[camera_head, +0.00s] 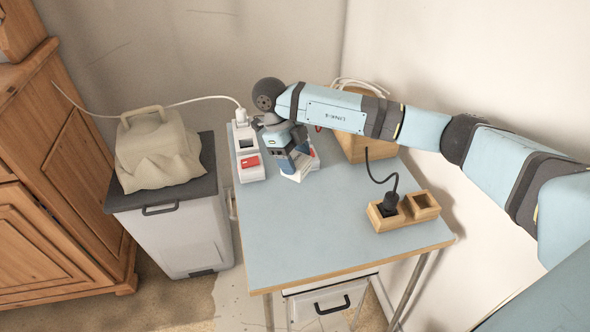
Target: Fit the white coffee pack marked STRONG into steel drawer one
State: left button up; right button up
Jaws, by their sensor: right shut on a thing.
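My right gripper (291,160) reaches down over the back of the blue table and is shut on a small white pack (297,176). Part of the pack is hidden by the gripper, and I cannot read any marking on it. Whether its base touches the table is unclear. Below the table's front edge is a pale drawer front (328,300) with a black handle, and it looks shut. I can read no number on either. My left gripper is not in view.
A white power strip (246,150) with a red part lies left of the pack. A wooden box (355,147) stands behind, right. A wooden socket block (421,207) with a black plug sits at right. The table's front middle is clear.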

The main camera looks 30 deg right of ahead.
aim_at(295, 159)
notch_tip(295, 159, up, 13)
jog(key=p, duration=0.2)
jog(key=shift+f, duration=0.15)
jog(key=shift+s+a, duration=0.1)
